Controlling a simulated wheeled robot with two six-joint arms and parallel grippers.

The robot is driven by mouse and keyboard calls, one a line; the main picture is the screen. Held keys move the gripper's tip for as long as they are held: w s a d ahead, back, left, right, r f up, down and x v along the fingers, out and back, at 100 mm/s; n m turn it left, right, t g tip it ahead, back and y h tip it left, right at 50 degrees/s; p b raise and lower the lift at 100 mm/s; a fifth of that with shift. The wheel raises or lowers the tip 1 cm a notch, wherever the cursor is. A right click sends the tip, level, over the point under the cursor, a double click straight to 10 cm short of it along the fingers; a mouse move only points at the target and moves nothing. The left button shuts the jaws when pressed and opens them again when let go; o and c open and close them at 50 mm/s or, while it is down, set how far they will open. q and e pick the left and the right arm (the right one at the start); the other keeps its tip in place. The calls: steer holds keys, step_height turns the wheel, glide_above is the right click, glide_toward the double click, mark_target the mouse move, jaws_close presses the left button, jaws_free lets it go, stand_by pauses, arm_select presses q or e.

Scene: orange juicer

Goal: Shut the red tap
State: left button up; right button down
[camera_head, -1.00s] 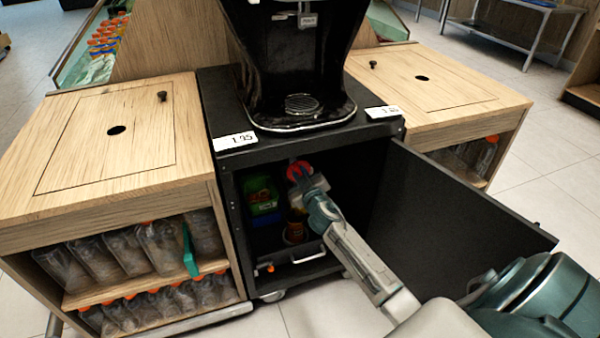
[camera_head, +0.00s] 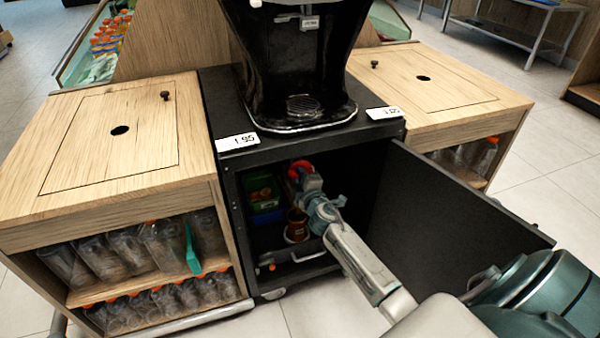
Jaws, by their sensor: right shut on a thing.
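The red tap (camera_head: 301,167) shows as a red ring-shaped handle high inside the open black cabinet, below the juicer. My right gripper (camera_head: 305,180) reaches into the cabinet from the lower right and is shut on the tap handle. Its fingers cover the lower part of the handle, and the fingertips are hard to see in the shade. My left gripper is not in view.
The black juicer (camera_head: 300,60) stands on the cabinet. The cabinet door (camera_head: 450,215) is swung open to the right, beside my arm. Inside are a green and blue container (camera_head: 263,195) and an amber jar (camera_head: 297,225). Wooden bottle counters (camera_head: 110,140) flank the cabinet.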

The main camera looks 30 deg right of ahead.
steer(key=shift+f+n, duration=0.1)
steer(key=shift+n, duration=0.9)
steer(key=c, duration=1.4)
jaws_free()
steer(key=shift+c, duration=0.2)
steer(key=v, duration=1.1)
